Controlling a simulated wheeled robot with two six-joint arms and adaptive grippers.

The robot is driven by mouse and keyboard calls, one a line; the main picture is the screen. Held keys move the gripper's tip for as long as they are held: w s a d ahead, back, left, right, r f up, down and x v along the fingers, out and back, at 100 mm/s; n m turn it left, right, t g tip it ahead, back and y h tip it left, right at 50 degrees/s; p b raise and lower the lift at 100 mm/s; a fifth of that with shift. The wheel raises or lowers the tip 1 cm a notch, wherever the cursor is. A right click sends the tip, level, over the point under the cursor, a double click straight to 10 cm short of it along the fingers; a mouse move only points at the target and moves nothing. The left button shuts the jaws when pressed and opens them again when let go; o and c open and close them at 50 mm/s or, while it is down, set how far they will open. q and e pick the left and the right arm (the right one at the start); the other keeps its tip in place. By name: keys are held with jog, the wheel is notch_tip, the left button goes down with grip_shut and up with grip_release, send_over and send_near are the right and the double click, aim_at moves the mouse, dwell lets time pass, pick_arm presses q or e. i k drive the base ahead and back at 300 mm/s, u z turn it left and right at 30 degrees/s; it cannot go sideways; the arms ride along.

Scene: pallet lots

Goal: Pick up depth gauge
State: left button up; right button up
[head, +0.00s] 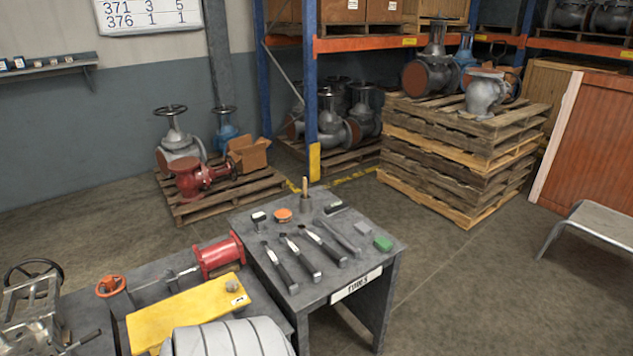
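A small grey table (315,285) with a white label on its front edge stands at the lower centre in the head view. Three long slim tools with dark and silver parts, a left one (281,270), a middle one (301,257) and a right one (323,244), lie side by side on it. A plain grey bar (343,238) lies to their right. A small black-and-white item (258,219) lies at the table's back left. I cannot tell which of these is the depth gauge. Neither gripper is in view.
The table also holds an orange disc (283,214), an upright wooden-handled tool (304,190) and a green block (383,243). A bench at left carries a red cylinder (219,256) and yellow plate (180,315).

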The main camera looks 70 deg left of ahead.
aim_at(258, 219)
jog(key=u, duration=0.15)
jog(key=i, duration=1.2)
jog(key=u, duration=1.1)
jog(key=i, duration=0.7)
jog(key=u, duration=0.9)
